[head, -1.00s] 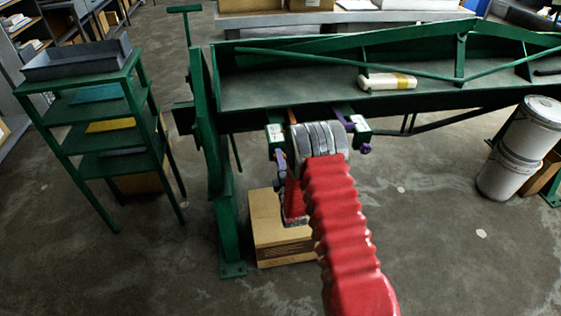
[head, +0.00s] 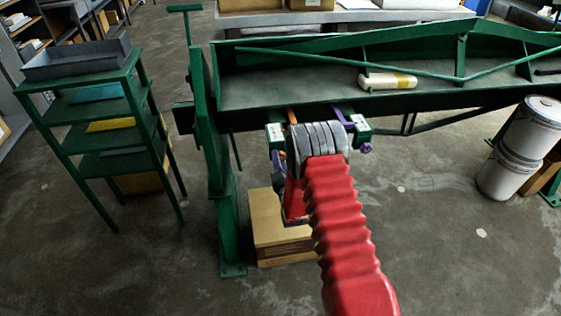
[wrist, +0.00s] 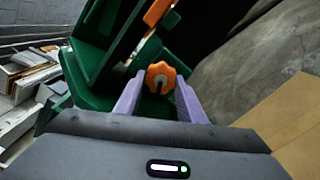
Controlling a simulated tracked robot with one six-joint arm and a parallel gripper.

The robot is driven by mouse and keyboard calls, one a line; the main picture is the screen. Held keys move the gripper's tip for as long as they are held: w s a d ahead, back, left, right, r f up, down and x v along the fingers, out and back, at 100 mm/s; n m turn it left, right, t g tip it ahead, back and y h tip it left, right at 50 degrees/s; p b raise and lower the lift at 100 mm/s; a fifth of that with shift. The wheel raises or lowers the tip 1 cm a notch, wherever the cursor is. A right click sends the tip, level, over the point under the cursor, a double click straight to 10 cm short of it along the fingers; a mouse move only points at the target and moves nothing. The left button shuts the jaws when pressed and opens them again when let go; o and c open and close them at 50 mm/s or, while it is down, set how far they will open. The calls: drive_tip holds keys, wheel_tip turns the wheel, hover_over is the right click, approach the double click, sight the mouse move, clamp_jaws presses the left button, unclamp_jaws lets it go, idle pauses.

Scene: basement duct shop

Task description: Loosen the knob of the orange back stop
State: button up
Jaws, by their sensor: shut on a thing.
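In the wrist view an orange lobed knob (wrist: 161,73) with a grey centre sits on a green block. My gripper (wrist: 160,84) has its two pale purple fingers on either side of the knob, shut on it. An orange bar (wrist: 157,11), the back stop, shows above the knob. In the head view the orange back stop (head: 292,117) shows as a short strip at the front edge of the green machine. My own arm hides the orange knob there, and most of my gripper.
A purple stop (head: 342,116) with a purple knob (head: 366,147) is just to the right on the green machine (head: 290,90). A cardboard box (head: 285,250) stands on the floor below. A green shelf rack (head: 105,130) is at left, white buckets (head: 510,170) at right.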

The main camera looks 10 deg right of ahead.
drive_tip(key=shift+s+a+f, duration=0.1)
drive_tip(key=shift+a+f, duration=0.05)
drive_tip(key=shift+f, duration=0.1)
drive_tip(key=o, duration=1)
drive_tip(key=shift+r, duration=0.15)
drive_tip(key=s, duration=1.3)
drive_tip(key=shift+s, duration=0.35)
